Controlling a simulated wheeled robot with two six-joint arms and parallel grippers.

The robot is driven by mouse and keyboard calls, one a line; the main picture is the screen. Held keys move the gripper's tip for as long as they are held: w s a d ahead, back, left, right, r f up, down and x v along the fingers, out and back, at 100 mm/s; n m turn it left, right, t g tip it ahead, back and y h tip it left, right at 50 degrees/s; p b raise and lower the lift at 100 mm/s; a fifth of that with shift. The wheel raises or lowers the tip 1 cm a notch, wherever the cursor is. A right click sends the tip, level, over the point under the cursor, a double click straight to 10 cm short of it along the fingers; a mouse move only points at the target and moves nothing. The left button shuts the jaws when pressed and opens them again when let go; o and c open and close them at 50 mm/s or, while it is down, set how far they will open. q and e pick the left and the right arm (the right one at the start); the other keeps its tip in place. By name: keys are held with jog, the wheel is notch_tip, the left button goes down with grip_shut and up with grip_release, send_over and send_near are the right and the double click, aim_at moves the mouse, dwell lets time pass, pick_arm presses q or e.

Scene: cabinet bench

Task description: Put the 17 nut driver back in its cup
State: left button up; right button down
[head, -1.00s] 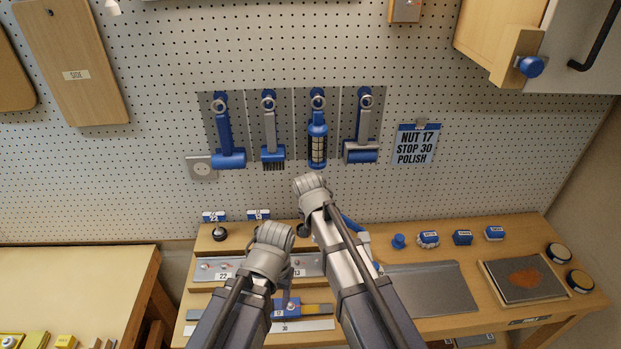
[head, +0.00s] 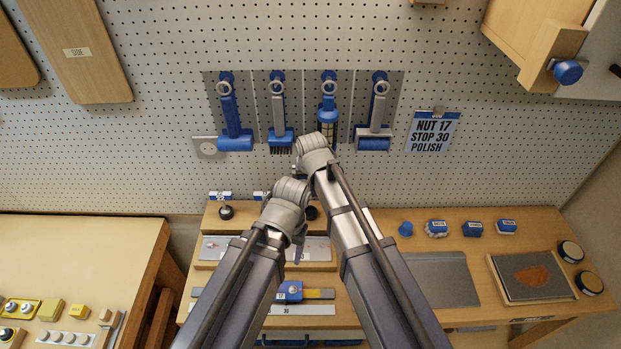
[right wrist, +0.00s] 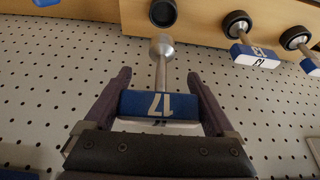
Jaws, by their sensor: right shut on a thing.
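The 17 nut driver (right wrist: 158,104) has a blue handle with a white 17 and a metal shaft ending in a round socket. My right gripper (right wrist: 160,80) is shut on its handle, one finger on each side. In the right wrist view the socket end points at a dark round cup (right wrist: 163,13) on the wooden ledge, a little apart from it. A dark cup on the ledge also shows in the head view (head: 312,212), beside my right arm. My right gripper is hidden by the arm there. My left gripper (head: 298,250) hangs over the bench; its jaws are unclear.
Two labelled drivers stand in neighbouring cups, one (right wrist: 252,54) close to the held driver. Tools (head: 232,115) hang on the pegboard behind. A blue stop (head: 291,291) lies on the bench below my left gripper. A grey plate (head: 440,280) lies to the right.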

pick_arm(q)
jog(key=shift+f+b, duration=3.3)
jog(key=shift+f, duration=0.15)
pick_arm(e)
jog(key=shift+f, duration=3.45)
pick_arm(q)
jog(key=shift+f+b, duration=1.4)
pick_arm(e)
jog(key=shift+f, duration=1.35)
grip_release()
pick_arm(q)
jog(key=shift+r, duration=0.15)
pick_arm(e)
jog(key=shift+r, duration=0.15)
pick_arm(q)
notch_tip(320, 180, up, 7)
jog(key=p, duration=0.7)
pick_arm(e)
jog(key=v, duration=0.7)
jog(key=shift+s+r, duration=0.25)
